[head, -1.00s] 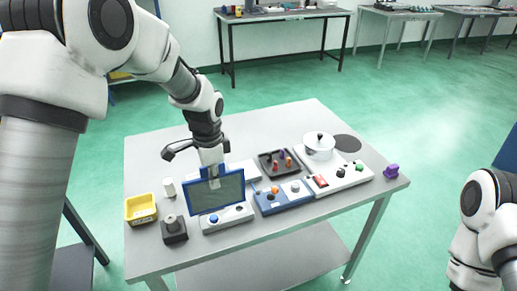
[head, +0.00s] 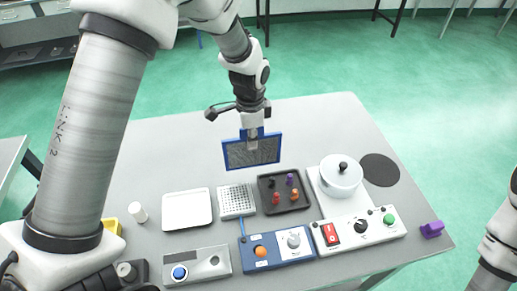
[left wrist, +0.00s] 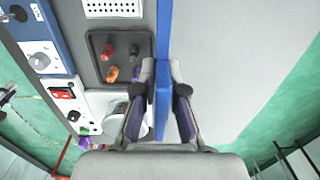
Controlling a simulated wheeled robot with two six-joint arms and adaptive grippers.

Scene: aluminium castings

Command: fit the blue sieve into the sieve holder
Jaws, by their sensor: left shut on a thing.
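The blue sieve (head: 267,153), a blue rectangular frame with dark grey mesh, hangs upright in my left gripper (head: 252,142), clear of the row of devices. The gripper is shut on its upper edge. In the left wrist view the fingers (left wrist: 160,98) clamp the frame, and the sieve shows edge-on as a blue strip (left wrist: 164,42). A grey box (head: 197,265) with a blue knob and a recess sits at the table's front left. I cannot tell for sure whether it is the sieve holder. My right gripper is out of view.
Below the sieve lie a white tray (head: 187,225), a perforated plate (head: 237,200) and a black tray (head: 263,184) with coloured pegs. A blue control box (head: 275,250) and a pot (head: 341,178) are to the right. The table (head: 320,120) is clear behind.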

